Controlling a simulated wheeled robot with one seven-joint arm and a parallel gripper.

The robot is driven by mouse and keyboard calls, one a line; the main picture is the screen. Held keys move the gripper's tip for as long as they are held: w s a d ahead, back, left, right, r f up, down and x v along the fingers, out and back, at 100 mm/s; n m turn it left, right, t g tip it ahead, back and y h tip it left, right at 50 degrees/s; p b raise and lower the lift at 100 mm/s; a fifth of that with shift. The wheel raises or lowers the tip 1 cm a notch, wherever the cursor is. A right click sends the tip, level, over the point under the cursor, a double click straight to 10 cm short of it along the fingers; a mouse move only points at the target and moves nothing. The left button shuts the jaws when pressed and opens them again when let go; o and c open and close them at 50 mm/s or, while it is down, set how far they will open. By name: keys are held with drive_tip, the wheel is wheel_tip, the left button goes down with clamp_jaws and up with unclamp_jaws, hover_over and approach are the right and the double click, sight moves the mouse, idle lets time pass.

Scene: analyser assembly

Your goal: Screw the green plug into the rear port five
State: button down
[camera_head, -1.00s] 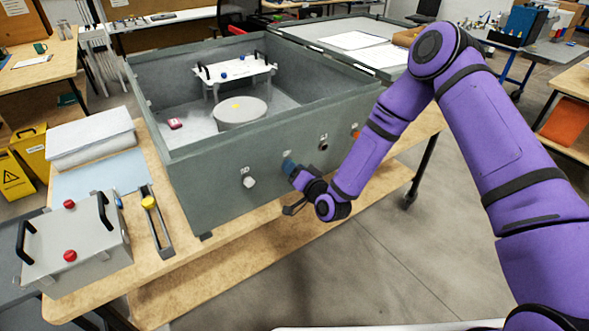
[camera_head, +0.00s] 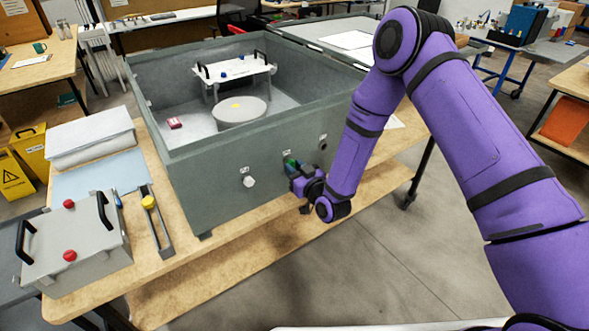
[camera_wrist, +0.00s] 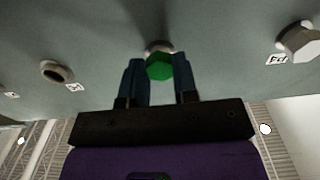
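The green plug (camera_wrist: 159,67) sits at a port in the grey wall of the large case, between the two blue fingers of my gripper (camera_wrist: 161,85). The fingers flank it closely on both sides with no clear gap, and a pale port rim shows just behind it. How deep it sits in the port is hidden. In the head view, a bit of the green plug (camera_head: 289,162) shows at the tip of my gripper (camera_head: 292,168), against the front wall of the case (camera_head: 215,190).
A white plug (camera_head: 249,181) sits in one neighbouring port and also shows in the wrist view (camera_wrist: 300,42). The other neighbouring port (camera_wrist: 57,72) is open. The case stands on a wooden table (camera_head: 190,247). A grey box (camera_head: 75,245) lies left. Floor in front is clear.

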drive_tip(key=m, duration=0.3)
drive_tip(key=shift+m, duration=0.3)
drive_tip(key=m, duration=2)
drive_tip(key=shift+a+r+m, duration=0.15)
drive_tip(key=shift+r+m, duration=0.1)
drive_tip(key=shift+m, duration=0.05)
drive_tip(key=c, duration=1)
unclamp_jaws()
